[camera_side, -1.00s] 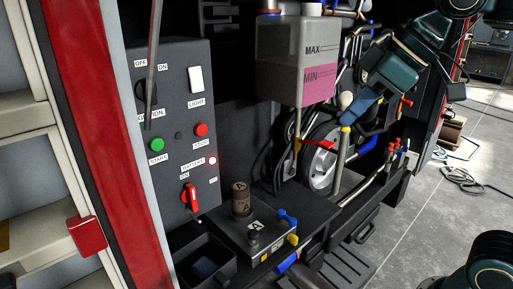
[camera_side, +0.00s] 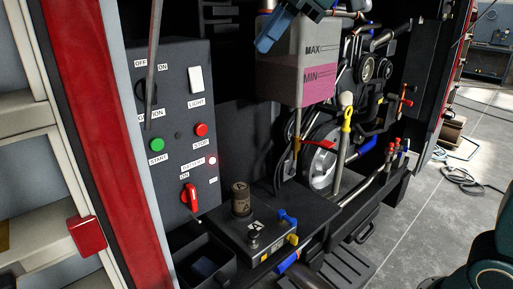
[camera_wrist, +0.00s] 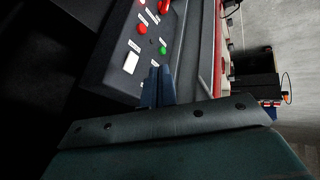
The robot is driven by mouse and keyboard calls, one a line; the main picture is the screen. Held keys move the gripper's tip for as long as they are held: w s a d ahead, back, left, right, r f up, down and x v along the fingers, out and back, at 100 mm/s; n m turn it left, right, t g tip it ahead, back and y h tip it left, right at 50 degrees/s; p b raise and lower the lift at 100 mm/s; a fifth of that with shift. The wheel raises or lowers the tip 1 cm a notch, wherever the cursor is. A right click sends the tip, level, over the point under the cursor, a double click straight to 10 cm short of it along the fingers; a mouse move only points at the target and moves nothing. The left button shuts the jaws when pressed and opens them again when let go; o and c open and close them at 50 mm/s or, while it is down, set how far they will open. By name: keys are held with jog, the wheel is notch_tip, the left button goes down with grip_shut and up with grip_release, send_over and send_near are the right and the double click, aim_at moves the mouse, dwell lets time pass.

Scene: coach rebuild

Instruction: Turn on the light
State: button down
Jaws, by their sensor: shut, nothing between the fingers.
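The white light switch (camera_side: 196,79) is a rectangular rocker high on the dark control panel (camera_side: 172,125), just above the label LIGHT. It also shows in the wrist view (camera_wrist: 131,62), a little left of my fingertips. My gripper (camera_side: 264,44) is at the top of the side view, to the right of the switch and apart from it, in front of the upper part of the fluid tank. In the wrist view my blue fingers (camera_wrist: 159,74) are closed together and empty, pointing toward the panel.
The panel also carries a green start button (camera_side: 157,145), a red stop button (camera_side: 201,130) and a red battery knob (camera_side: 190,198). A thin grey rod (camera_side: 154,60) crosses its left side. The tank (camera_side: 296,75) with pink fluid hangs to the right.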

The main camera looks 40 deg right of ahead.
aim_at(196, 79)
jog(key=shift+w+a+r+n, duration=0.15)
jog(key=shift+w+n, duration=0.3)
jog(key=shift+w, duration=0.1)
jog(key=shift+w+a+r+n, duration=0.2)
jog(key=shift+w+n, duration=0.3)
jog(key=shift+w, duration=0.05)
jog(key=shift+w+a+r+n, duration=0.15)
jog(key=shift+w+n, duration=0.3)
jog(key=shift+w, duration=0.1)
jog(key=shift+a+f, duration=0.1)
jog(key=shift+f, duration=0.05)
jog(key=shift+w+a+f, duration=0.55)
jog(key=shift+w+f, duration=0.85)
jog(key=shift+w+a+f, duration=0.6)
jog(key=shift+w+f, duration=0.8)
jog(key=shift+f, duration=0.05)
jog(key=shift+w+a+f, duration=0.55)
jog(key=shift+w+f, duration=0.85)
